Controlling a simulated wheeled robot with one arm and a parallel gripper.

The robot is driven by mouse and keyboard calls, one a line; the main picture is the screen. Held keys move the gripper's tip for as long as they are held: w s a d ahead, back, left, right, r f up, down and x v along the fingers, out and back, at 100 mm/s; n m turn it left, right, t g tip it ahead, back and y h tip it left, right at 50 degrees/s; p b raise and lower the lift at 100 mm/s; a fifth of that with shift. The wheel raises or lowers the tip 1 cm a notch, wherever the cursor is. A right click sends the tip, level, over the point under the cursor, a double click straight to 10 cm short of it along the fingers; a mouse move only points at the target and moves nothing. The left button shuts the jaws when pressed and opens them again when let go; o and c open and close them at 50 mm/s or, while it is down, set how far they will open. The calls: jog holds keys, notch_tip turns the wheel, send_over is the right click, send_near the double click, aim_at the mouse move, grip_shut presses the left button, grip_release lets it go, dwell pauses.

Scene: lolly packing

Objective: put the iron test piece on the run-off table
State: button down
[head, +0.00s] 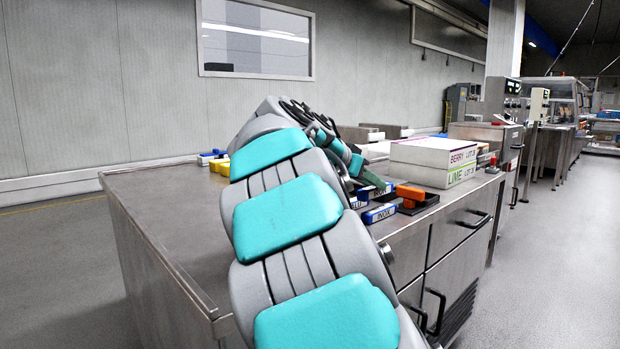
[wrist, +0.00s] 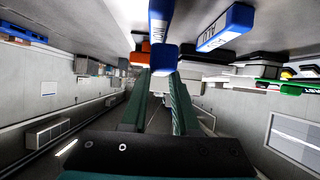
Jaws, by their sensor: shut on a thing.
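My gripper (head: 372,181) is low over the right part of the steel table, beside a group of labelled test pieces. In the wrist view, my two green fingers (wrist: 161,76) end at a blue block (wrist: 165,57) with a white label. They look shut on a test piece, but which one is unclear. In the head view, a blue block marked INOX (head: 379,214) lies in front of the gripper and one marked ALU (head: 358,203) is partly hidden. ALU also shows in the wrist view (wrist: 225,27). I cannot clearly read an iron label.
An orange block (head: 410,192) is at a black tray (head: 428,199) right of the gripper. Stacked BERRY and LIME boxes (head: 433,162) stand behind. Blue, white and yellow pieces (head: 213,160) lie at the far left edge. The table's left part (head: 170,215) is clear.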

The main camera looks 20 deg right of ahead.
jog(key=w+a, duration=0.1)
jog(key=w, duration=0.3)
jog(key=w+a+p, duration=0.1)
jog(key=w, duration=0.4)
jog(key=w+a+f+p, duration=0.1)
jog(key=w+a, duration=0.1)
jog(key=w, duration=0.2)
jog(key=shift+w, duration=0.25)
jog(key=shift+w+a+f+p, duration=0.1)
jog(key=shift+w+f+p, duration=0.1)
jog(key=shift+w+p, duration=0.3)
jog(key=shift+f+b, duration=0.3)
jog(key=shift+f, duration=1.5)
jog(key=shift+f, duration=0.15)
jog(key=c, duration=0.7)
grip_release()
jog(key=shift+o, duration=0.2)
jog(key=shift+r, duration=0.2)
jog(key=v, duration=1.1)
jog(key=shift+w, duration=0.15)
jog(key=shift+s+a+r, duration=0.2)
jog(key=shift+s+a, duration=0.05)
jog(key=shift+a, duration=0.2)
